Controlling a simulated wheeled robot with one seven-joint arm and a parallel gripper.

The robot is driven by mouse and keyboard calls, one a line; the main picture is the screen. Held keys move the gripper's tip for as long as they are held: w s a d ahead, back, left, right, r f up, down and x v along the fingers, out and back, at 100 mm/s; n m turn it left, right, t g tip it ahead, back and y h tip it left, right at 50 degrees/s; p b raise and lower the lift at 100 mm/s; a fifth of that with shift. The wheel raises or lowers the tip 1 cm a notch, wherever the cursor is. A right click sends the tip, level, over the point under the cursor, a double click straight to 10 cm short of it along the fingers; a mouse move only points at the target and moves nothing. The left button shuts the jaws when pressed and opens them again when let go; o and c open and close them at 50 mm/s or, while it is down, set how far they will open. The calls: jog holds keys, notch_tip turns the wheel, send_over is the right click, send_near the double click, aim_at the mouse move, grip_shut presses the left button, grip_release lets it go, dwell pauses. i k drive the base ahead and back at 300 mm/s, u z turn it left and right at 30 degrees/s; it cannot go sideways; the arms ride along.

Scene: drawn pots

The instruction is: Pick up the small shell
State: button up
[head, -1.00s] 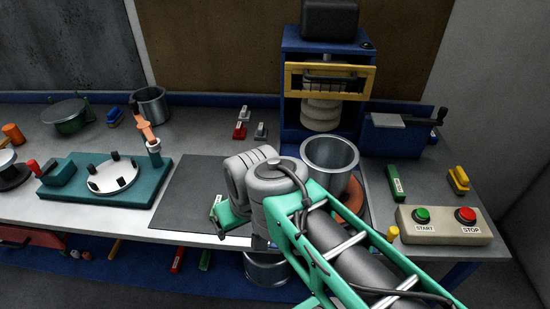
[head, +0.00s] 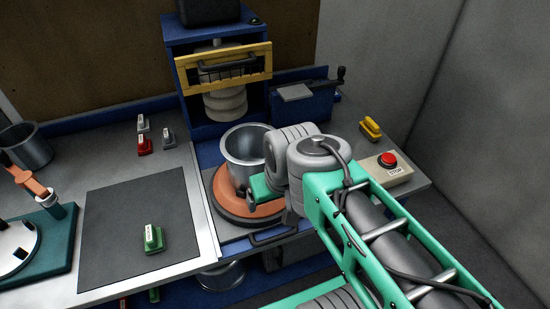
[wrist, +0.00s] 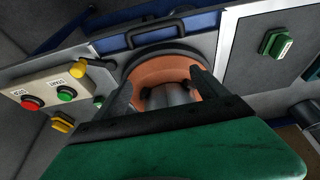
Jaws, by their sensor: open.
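A plain metal shell (head: 246,146), an open round pot, stands upright on the orange disc (head: 237,204) in front of the blue press. It is the likely small shell, though no label shows. In the wrist view the shell (wrist: 168,95) shows as grey metal beyond my fingers, on the orange disc (wrist: 160,66). My gripper (wrist: 163,84) is open, one dark finger on each side of the shell in that picture. In the head view my green gripper is at the shell's right front, its fingers mostly hidden. I cannot tell whether they touch the shell.
Another metal pot (head: 26,146) stands at far left and one (head: 220,275) below the table. The blue press (head: 216,50) with its yellow guard is behind the disc. A control box (head: 386,174) is at right. The dark mat (head: 120,235) at left is mostly clear.

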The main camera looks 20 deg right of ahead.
aim_at(242, 146)
jog(key=k, duration=0.5)
jog(key=u, duration=1.1)
jog(key=i, duration=0.75)
jog(key=z, duration=0.05)
